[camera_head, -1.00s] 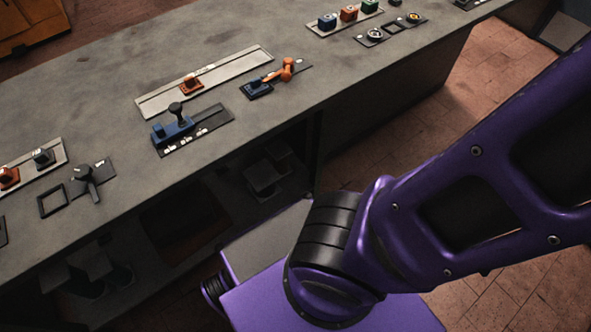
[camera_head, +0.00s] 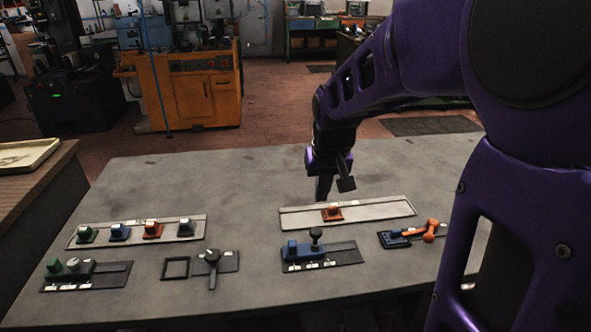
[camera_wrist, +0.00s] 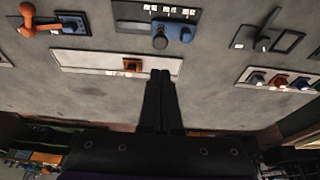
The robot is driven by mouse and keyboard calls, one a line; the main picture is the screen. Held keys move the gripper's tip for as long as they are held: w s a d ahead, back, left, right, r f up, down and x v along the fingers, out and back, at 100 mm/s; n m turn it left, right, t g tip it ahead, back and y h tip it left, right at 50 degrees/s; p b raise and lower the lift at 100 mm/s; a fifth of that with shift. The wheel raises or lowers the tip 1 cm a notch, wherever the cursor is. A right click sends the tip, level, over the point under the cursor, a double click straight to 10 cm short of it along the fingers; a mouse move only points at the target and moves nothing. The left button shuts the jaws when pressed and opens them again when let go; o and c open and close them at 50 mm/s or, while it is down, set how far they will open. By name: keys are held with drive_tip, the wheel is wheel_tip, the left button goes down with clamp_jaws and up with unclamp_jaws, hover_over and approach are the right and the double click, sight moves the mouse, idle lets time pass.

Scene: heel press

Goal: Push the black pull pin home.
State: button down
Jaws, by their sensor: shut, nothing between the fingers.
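A black round knob (camera_head: 316,235) on a short stem stands up at a blue block (camera_head: 298,250) on a dark plate near the table's front middle. It is the likeliest black pull pin, though I cannot tell for certain. It also shows in the wrist view as a black knob (camera_wrist: 160,42) beside the blue block (camera_wrist: 183,33). How far the pin is out is unclear. My gripper (camera_head: 323,190) points down behind the long pale plate, beyond the knob and clear of it. In the wrist view its fingers (camera_wrist: 160,75) are together and empty, appearing close to the orange block.
The pale plate (camera_head: 380,210) carries an orange block (camera_head: 332,213). An orange-handled lever (camera_head: 425,232) is to the right. A black lever (camera_head: 213,262), a square frame (camera_head: 175,268) and a plate of several coloured blocks (camera_head: 196,233) are to the left. The table behind is bare.

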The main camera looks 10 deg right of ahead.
sight(317, 235)
drive_tip(key=x, duration=0.3)
drive_tip(key=b+x, duration=0.1)
drive_tip(key=x, duration=0.3)
drive_tip(key=b+x, duration=0.1)
drive_tip(key=x, duration=0.3)
drive_tip(key=shift+s+f, duration=0.25)
drive_tip(key=shift+s, duration=0.1)
drive_tip(key=shift+f, duration=0.45)
wheel_tip(317, 235, down, 3)
drive_tip(key=shift+f+b, duration=0.1)
drive_tip(key=shift+b, duration=1.15)
drive_tip(key=shift+s, duration=0.1)
wheel_tip(317, 235, up, 5)
drive_tip(key=p, duration=0.4)
drive_tip(key=p+v, duration=0.1)
drive_tip(key=v, duration=0.8)
drive_tip(key=shift+s+r, duration=0.15)
drive_tip(key=shift+r, duration=0.1)
